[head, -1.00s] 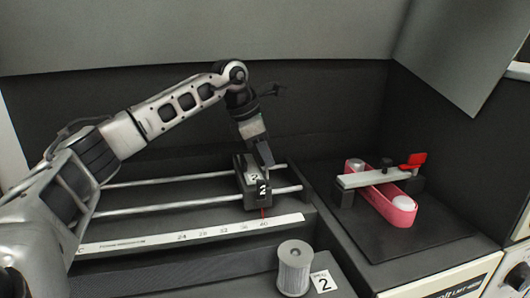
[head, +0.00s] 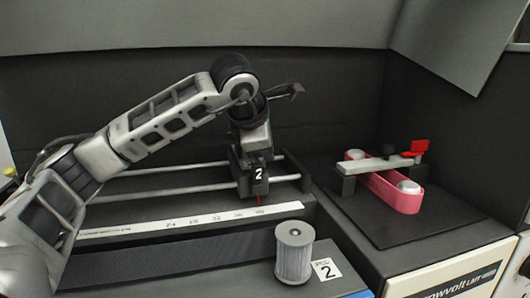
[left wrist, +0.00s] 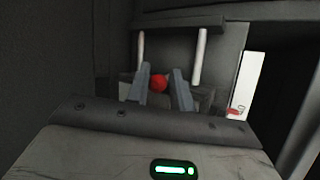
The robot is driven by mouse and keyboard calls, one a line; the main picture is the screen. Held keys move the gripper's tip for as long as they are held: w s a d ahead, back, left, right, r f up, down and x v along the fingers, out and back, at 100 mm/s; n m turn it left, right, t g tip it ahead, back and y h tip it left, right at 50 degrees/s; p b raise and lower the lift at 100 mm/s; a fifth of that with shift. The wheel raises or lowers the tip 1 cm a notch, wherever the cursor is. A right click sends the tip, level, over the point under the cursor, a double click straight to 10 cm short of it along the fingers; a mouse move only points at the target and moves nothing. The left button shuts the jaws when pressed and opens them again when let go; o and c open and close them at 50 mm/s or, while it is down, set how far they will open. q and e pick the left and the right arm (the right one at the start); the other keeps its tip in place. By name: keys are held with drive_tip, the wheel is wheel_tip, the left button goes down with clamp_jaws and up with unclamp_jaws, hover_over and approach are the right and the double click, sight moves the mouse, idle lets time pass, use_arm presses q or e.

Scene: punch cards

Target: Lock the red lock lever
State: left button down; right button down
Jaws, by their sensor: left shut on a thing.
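My left gripper (left wrist: 160,90) is shut on a small round red knob (left wrist: 159,83), which shows between its two fingers in the left wrist view. In the head view the gripper reaches down onto the dark carriage (head: 248,183) marked "2" on two rails; the arm hides the knob there. A thin red pointer (head: 258,200) hangs below the carriage near the right end of the scale. A separate red handle (head: 419,146) sits on the clamp bar at the right; no gripper is near it. My right gripper is not in view.
A white number scale (head: 190,221) runs in front of the rails (head: 150,198). A grey ribbed cylinder (head: 294,255) stands at the front beside a "2" card (head: 326,269). A pink band (head: 392,194) and grey bar (head: 377,166) are on the right platform. Dark walls close the back.

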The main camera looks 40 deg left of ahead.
use_arm(q)
drive_tip(key=shift+w+a+r+y, duration=0.1)
drive_tip(key=shift+a+r+y, duration=0.2)
drive_tip(key=shift+a, duration=0.1)
drive_tip(key=c, duration=1.5)
unclamp_jaws()
drive_tip(key=o, duration=0.4)
drive_tip(key=shift+w+a+f, duration=0.1)
drive_tip(key=shift+w+f, duration=0.1)
drive_tip(key=shift+f, duration=0.1)
drive_tip(key=shift+d, duration=0.2)
drive_tip(key=shift+s, duration=0.1)
drive_tip(key=shift+s+r, duration=0.15)
drive_tip(key=shift+r, duration=0.05)
drive_tip(key=v, duration=1.5)
drive_tip(key=shift+s+p, duration=0.25)
drive_tip(key=shift+p, duration=0.05)
drive_tip(key=shift+r, duration=0.1)
